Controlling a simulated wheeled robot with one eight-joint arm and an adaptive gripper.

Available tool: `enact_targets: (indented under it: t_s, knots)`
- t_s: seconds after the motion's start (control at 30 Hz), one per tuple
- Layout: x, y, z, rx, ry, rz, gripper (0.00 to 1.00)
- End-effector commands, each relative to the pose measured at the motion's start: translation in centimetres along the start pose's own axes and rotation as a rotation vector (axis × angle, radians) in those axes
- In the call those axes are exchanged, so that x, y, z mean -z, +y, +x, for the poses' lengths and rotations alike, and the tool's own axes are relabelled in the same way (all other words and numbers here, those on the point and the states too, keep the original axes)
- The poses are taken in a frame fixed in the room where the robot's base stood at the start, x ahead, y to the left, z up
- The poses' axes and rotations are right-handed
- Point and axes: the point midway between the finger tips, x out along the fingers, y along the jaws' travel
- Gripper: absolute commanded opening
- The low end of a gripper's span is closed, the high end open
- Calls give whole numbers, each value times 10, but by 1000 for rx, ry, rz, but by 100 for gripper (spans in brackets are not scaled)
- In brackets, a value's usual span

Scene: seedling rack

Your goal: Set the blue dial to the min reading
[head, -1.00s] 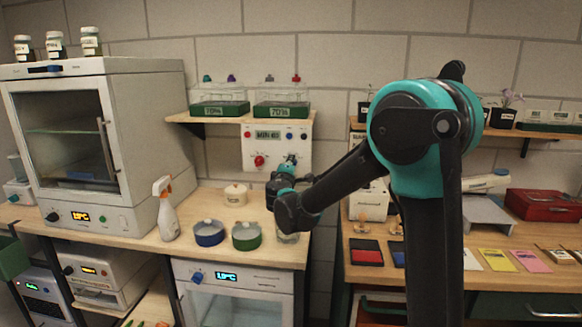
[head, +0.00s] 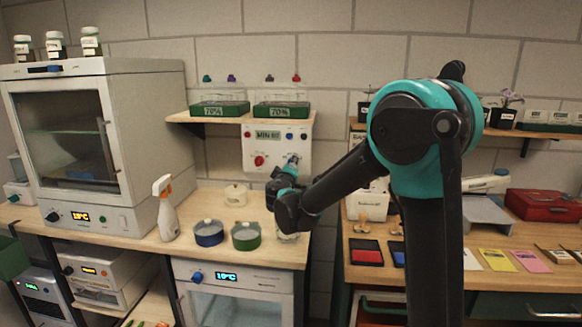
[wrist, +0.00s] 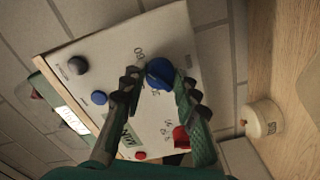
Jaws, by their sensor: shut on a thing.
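The blue dial (wrist: 159,73) sits on the front of a white control box (wrist: 150,40), with printed scale marks around it. In the wrist view my gripper (wrist: 160,86) has a dark finger on either side of the dial and is shut on it. Which way the dial points cannot be made out. In the head view my gripper (head: 291,172) is at the right part of the box (head: 250,158) and largely hides the dial. A green display on the box (head: 268,134) shows MIN and further characters too small to read surely.
A red dial (head: 259,161) is left of the blue one, with small knobs above. A shelf (head: 187,117) with green trays is over the box.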

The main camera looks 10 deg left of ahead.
Motion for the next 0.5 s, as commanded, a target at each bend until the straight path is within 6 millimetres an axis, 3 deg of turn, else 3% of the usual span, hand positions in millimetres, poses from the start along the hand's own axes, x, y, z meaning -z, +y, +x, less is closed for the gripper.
enact_targets:
  t_s: [0.27,0.3,0.43,0.5]
  knots:
    - [-1,0,-1,1,-1,2,1]
    - [-1,0,-1,1,-1,2,33]
    - [-1,0,0,1,-1,1,49]
    - [0,0,0,1,-1,1,50]
